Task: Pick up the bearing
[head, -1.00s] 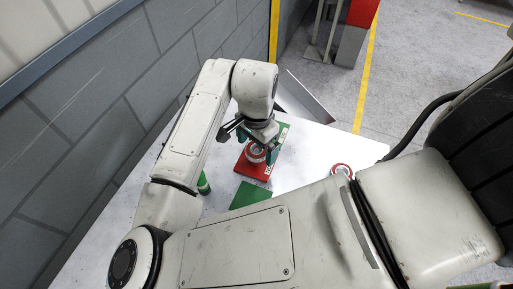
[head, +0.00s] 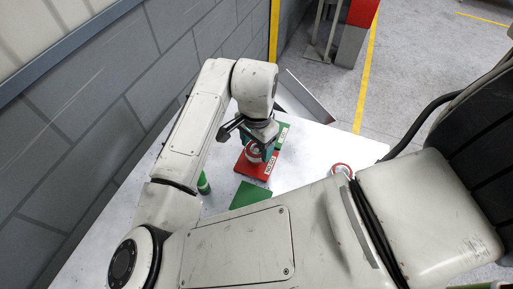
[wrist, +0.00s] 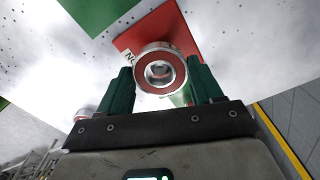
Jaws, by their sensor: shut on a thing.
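The bearing (wrist: 160,71) is a silver ring with a red-brown face and an open centre. In the wrist view it sits between the two green fingers of my gripper (wrist: 161,88), which is shut on it. In the head view the bearing (head: 254,152) shows partly below my gripper (head: 256,147), over the red pallet (head: 253,170). The red pallet (wrist: 190,27) also shows behind the bearing in the wrist view. I cannot tell how far the bearing is from the pallet's surface.
A green pallet (head: 251,195) lies nearer, and another green piece (head: 283,132) lies behind the red one. A red-and-white round part (head: 342,169) is at right. The white table (head: 320,150) has bare room on the right.

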